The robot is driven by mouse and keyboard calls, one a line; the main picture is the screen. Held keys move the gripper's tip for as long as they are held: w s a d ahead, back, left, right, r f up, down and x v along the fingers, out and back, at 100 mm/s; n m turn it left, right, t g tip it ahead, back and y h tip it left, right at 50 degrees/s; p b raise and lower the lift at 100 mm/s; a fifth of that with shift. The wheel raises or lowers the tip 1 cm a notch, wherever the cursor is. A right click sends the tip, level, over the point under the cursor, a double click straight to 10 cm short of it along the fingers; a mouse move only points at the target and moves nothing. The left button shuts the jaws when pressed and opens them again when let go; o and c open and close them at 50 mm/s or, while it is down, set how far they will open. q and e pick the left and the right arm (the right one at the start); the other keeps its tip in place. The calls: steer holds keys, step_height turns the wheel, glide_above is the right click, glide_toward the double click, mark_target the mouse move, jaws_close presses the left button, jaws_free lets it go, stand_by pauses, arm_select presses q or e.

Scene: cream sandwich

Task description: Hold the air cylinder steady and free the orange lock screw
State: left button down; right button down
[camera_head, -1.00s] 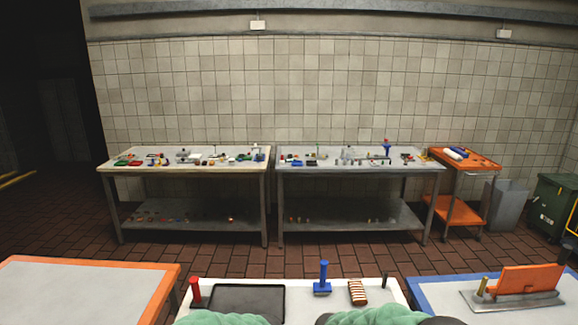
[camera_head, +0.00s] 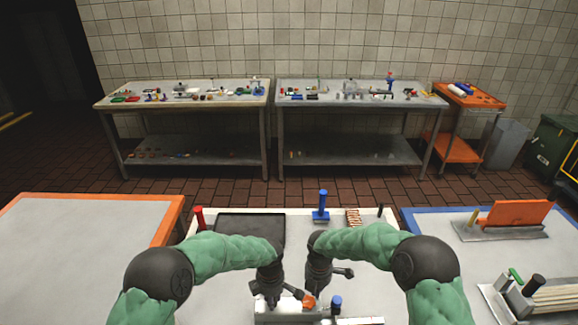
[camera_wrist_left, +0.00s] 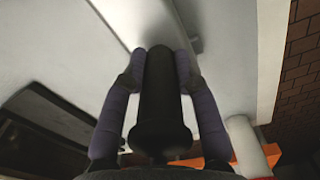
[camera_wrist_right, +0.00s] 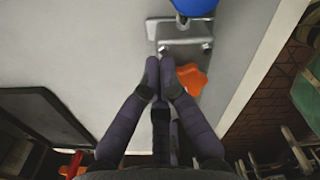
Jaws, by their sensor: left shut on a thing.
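The fixture (camera_head: 275,318) stands on the white tabletop at the bottom centre of the head view, partly cut off by the frame edge. My left gripper (camera_head: 268,300) is at its left end. In the left wrist view, my left gripper (camera_wrist_left: 160,52) is shut on a black cylindrical part (camera_wrist_left: 160,90), one finger on each side. The orange lock screw (camera_head: 309,301) is near the fixture's middle. It also shows in the right wrist view (camera_wrist_right: 194,79), beside my right gripper (camera_wrist_right: 160,65), whose fingertips are together with nothing visible between them. Contact with the screw is unclear.
A blue-topped post (camera_head: 336,303) rises close right of the screw. A black tray (camera_head: 235,228), red post (camera_head: 200,217), blue-handled tool (camera_head: 321,207) and striped block (camera_head: 353,217) are along the back of my table. Side tables flank it.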

steer(key=shift+w+a, duration=0.2)
stand_by(0.3)
steer(key=shift+w+d, duration=0.1)
stand_by(0.3)
steer(key=shift+w+d, duration=0.15)
steer(key=shift+w, duration=0.1)
step_height(320, 180, up, 6)
stand_by(0.6)
